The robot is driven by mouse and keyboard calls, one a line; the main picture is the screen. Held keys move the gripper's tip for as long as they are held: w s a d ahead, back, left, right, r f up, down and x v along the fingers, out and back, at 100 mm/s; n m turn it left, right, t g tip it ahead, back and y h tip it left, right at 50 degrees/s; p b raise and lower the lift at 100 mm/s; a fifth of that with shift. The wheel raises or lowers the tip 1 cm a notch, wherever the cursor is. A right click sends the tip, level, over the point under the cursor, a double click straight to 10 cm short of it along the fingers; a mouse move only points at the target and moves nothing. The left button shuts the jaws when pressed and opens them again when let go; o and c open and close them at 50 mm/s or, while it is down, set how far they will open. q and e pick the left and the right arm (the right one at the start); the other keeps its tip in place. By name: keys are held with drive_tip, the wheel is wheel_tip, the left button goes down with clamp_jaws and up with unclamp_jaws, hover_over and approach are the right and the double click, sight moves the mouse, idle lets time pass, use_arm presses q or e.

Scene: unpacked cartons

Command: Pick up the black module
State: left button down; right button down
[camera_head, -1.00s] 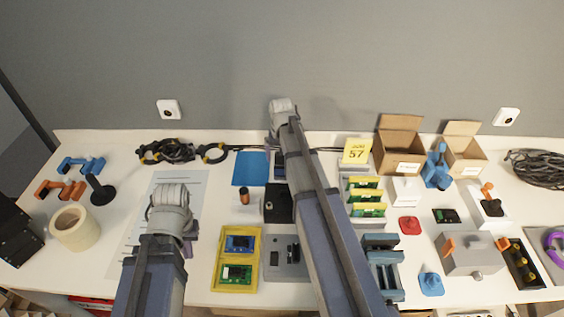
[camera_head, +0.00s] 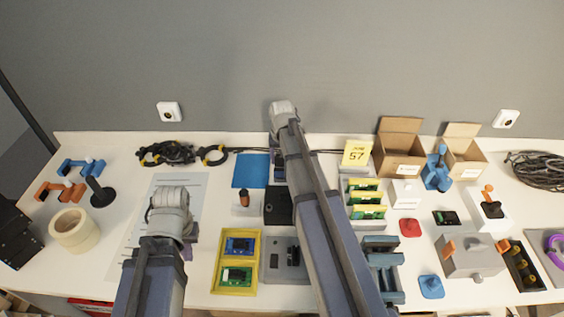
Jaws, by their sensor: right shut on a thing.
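My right arm reaches up the middle of the head view and bends down at the wrist. My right gripper (camera_head: 279,172) is mostly hidden behind its own forearm, just beyond a square black box (camera_head: 277,207). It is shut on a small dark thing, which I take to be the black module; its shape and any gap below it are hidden. My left gripper (camera_head: 188,248) hangs over the white paper sheet at left, beside the yellow tray. Its fingers are largely hidden by the wrist, so its opening cannot be told.
A yellow tray (camera_head: 217,283) with two circuit boards and a grey fixture (camera_head: 287,262) stand in front. A blue mat (camera_head: 250,170) and a small orange-topped item (camera_head: 244,199) lie left of the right gripper. Green boards in a rack (camera_head: 352,196) stand right. Cardboard boxes (camera_head: 398,148) stand behind.

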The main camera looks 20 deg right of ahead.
use_arm(q)
drive_tip(key=shift+r, duration=0.1)
use_arm(e)
drive_tip(key=shift+r, duration=0.1)
